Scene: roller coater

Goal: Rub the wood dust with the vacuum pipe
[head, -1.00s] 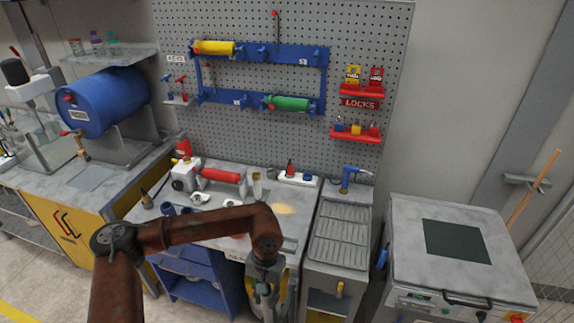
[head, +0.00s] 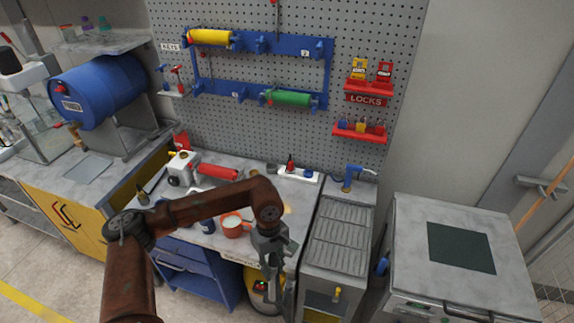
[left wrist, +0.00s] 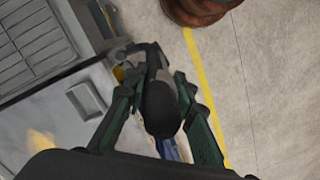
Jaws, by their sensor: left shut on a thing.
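My left gripper (head: 273,268) hangs in front of the workbench's front edge, right of the bench middle. In the left wrist view its green fingers (left wrist: 162,125) are closed around a dark, rounded piece, which looks like the vacuum pipe's end (left wrist: 161,105). The wood dust is a pale tan patch on the bench top (left wrist: 40,139); in the head view a little of it (head: 287,210) shows beside my arm. The pipe end is apart from the dust. A yellow vacuum body (head: 262,292) stands under the bench, partly hidden by my gripper. My right gripper is not in view.
The grey bench (head: 213,243) holds a red-roller machine (head: 218,171) and an orange mug (head: 233,227). A ribbed sink unit (head: 340,240) with a blue tap (head: 352,177) stands at the right. A blue drawer cabinet (head: 190,268) is below the bench.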

